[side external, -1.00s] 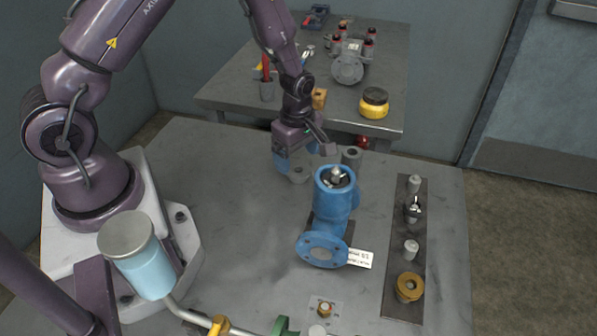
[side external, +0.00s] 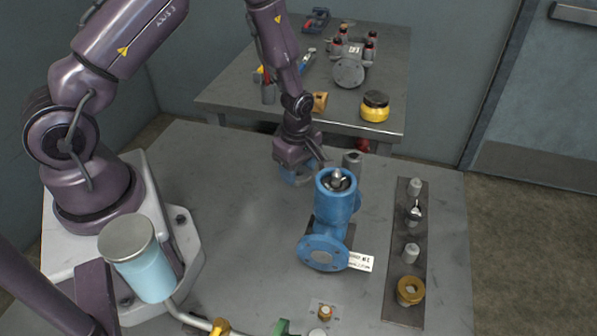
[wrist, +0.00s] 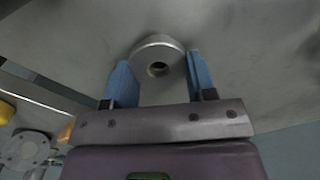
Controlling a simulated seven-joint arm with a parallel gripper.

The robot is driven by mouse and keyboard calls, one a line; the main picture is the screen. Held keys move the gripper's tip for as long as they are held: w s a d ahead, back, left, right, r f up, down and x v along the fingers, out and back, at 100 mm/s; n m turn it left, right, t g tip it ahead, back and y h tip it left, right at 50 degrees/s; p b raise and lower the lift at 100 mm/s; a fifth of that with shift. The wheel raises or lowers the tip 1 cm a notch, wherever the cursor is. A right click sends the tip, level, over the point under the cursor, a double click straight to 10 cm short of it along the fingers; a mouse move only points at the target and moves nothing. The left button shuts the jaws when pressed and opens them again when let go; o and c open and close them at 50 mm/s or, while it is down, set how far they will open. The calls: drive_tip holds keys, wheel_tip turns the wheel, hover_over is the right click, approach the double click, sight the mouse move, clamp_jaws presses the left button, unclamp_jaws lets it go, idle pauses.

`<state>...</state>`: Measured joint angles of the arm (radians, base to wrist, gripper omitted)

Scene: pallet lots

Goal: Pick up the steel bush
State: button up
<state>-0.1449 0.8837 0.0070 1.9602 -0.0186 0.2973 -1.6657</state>
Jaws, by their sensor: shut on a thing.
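The steel bush (wrist: 157,50) is a short grey ring with a central hole, set between the two blue fingers in the wrist view. My gripper (wrist: 160,80) is shut on it. In the side view my gripper (side external: 298,178) is low over the steel table, left of and behind the blue valve body. There the fingers mostly hide the bush. I cannot tell in either view whether the bush still touches the table.
The blue valve body (side external: 333,215) stands close to the right, with a white tag (side external: 361,261). A grey cylinder (side external: 352,162) is behind it. A dark strip (side external: 396,300) with several small parts lies at right. The table (side external: 225,230) left of the valve is clear.

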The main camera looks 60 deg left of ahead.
drive_tip(key=shift+r, duration=0.15)
drive_tip(key=shift+r, duration=0.25)
wheel_tip(320, 180, up, 2)
drive_tip(key=shift+w+r, duration=0.1)
drive_tip(key=shift+r, duration=0.15)
drive_tip(key=s+d+r, duration=0.2)
drive_tip(key=s+r, duration=0.8)
drive_tip(key=s, duration=0.3)
drive_tip(key=w+d+r+m, duration=0.2)
drive_tip(key=w+d+r, duration=0.1)
drive_tip(key=d, duration=0.2)
drive_tip(key=w+d+r+m, duration=0.2)
drive_tip(key=w+d+r, duration=0.2)
drive_tip(key=d, duration=0.1)
drive_tip(key=w+d+r+m, duration=0.2)
drive_tip(key=w+d+r, duration=0.1)
drive_tip(key=d+r, duration=0.1)
drive_tip(key=shift+w+d, duration=0.15)
drive_tip(key=shift+d, duration=0.4)
